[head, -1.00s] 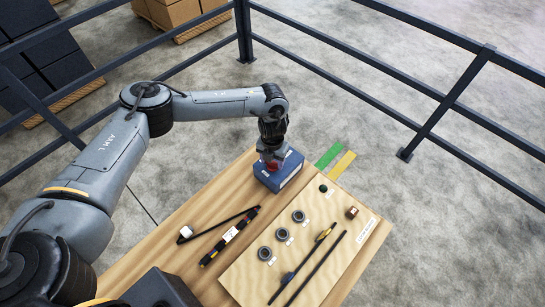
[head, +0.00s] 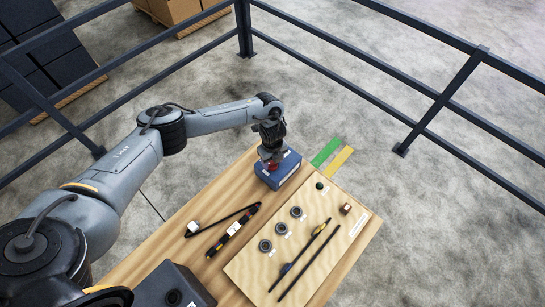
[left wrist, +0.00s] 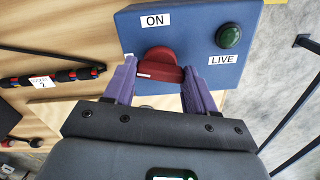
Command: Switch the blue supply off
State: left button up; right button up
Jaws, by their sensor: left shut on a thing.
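The blue supply (head: 287,173) is a blue box at the far end of the wooden table. The left wrist view shows its face (left wrist: 190,20) with an "ON" label, a "LIVE" label beside a dark green round lamp (left wrist: 229,36), and a red rotary handle (left wrist: 158,64). My left gripper (head: 268,163) is over the box. In the left wrist view its purple fingers (left wrist: 159,80) are on either side of the red handle, shut on it. The handle lies roughly crosswise, slightly tilted, in that view. My right gripper is not in view.
The wooden table (head: 160,240) holds a dark striped bar (head: 233,231) and a thin black strap. A pale board (head: 262,268) carries several grey rings and two rods. Dark railings (head: 440,100) stand behind. Green (head: 326,152) and yellow floor strips lie beyond the table.

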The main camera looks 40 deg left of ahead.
pick_arm(q)
jog(key=shift+r+n+p, duration=0.1)
jog(key=shift+n+p, duration=0.85)
jog(key=shift+n, duration=0.65)
jog(key=o, duration=1)
jog(key=shift+o, duration=0.2)
notch_tip(320, 180, up, 11)
jog(key=p, duration=0.1)
jog(key=shift+f, duration=0.2)
